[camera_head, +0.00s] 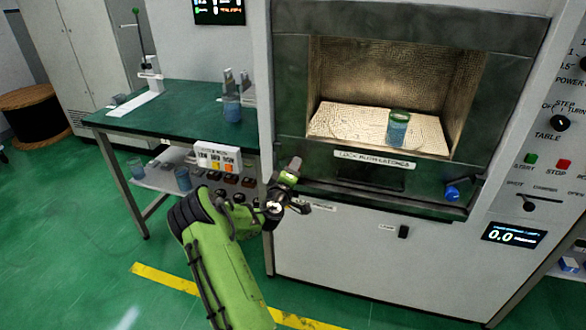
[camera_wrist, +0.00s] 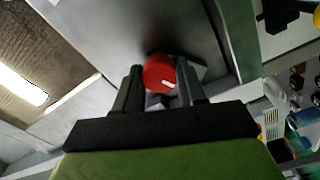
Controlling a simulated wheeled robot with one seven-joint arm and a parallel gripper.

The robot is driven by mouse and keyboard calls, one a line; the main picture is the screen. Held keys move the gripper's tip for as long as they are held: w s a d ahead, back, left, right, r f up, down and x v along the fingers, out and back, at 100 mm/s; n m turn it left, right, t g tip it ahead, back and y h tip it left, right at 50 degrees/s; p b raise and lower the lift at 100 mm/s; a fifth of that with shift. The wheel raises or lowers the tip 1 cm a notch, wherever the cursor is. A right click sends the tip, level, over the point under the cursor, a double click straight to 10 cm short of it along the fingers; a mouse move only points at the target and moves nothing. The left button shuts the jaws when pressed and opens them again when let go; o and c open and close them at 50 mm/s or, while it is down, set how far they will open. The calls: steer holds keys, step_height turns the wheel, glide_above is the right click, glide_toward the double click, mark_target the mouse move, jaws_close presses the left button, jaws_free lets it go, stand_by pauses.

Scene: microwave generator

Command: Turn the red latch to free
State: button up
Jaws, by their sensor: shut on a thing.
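The red latch (camera_wrist: 160,74) is a round red knob with a short white mark, on the grey metal front of the microwave. It shows in the wrist view between the two dark fingers of my gripper (camera_wrist: 160,88), which are shut on it from both sides. In the head view, my gripper (camera_head: 289,190) is at the lower left corner of the microwave's front frame. There the arm end hides the red latch. A blue latch (camera_head: 452,193) is at the lower right of the frame.
The microwave chamber (camera_head: 395,80) is open and lit, with a beaker of blue liquid (camera_head: 398,128) inside. A control panel (camera_head: 540,130) is at right. A green-topped table (camera_head: 160,120) with glassware stands at left. The floor in front is free.

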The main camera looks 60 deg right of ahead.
steer(key=n+p, duration=0.2)
steer(key=n, duration=0.4)
steer(key=shift+p, duration=0.3)
stand_by(0.4)
steer(key=o, duration=1.1)
steer(key=shift+a, duration=0.1)
steer(key=a, duration=0.5)
steer(key=s+a, duration=0.1)
steer(key=a, duration=0.4)
steer(key=s+a+b, duration=0.1)
steer(key=a, duration=0.4)
steer(key=shift+s+a, duration=0.2)
